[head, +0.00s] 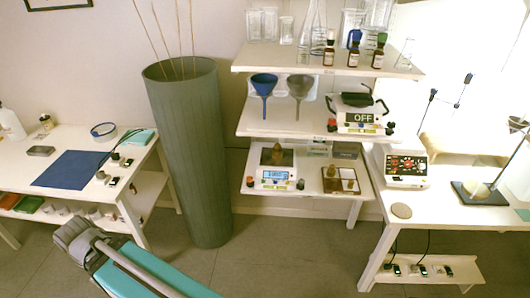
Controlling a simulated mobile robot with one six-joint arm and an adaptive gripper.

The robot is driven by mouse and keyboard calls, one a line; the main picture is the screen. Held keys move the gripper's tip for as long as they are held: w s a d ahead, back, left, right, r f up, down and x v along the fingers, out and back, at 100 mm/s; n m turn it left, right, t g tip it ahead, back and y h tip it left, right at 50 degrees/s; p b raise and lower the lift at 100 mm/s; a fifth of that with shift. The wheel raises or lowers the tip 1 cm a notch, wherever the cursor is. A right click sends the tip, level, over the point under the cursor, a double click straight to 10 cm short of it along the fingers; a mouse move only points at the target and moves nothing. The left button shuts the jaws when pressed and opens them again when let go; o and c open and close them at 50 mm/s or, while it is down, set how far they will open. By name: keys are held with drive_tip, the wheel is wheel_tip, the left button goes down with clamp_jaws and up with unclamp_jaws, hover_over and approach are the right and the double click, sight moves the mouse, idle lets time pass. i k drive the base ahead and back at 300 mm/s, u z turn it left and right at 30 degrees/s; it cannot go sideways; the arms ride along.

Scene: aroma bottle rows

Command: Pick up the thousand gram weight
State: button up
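On the lowest shelf of the middle rack, a brass-coloured weight (277,154) stands upright on the dark pan of a white balance (276,178). The balance has a lit display whose digits are too small to read. To its right, a brown tray (327,185) holds several smaller brass-coloured weights (347,184). No markings are legible, so I cannot tell which is the thousand gram weight. My arm shows at the bottom left, well apart from the rack. My gripper is not visible.
A tall green ribbed bin (188,150) with thin sticks stands left of the rack. Tables stand left and right. The floor (290,255) before the rack is clear.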

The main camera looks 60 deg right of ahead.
sight(277, 151)
drive_tip(key=u, duration=0.1)
drive_tip(key=k, duration=1.05)
drive_tip(key=z, duration=1.6)
drive_tip(key=i, duration=0.45)
drive_tip(key=z, duration=0.2)
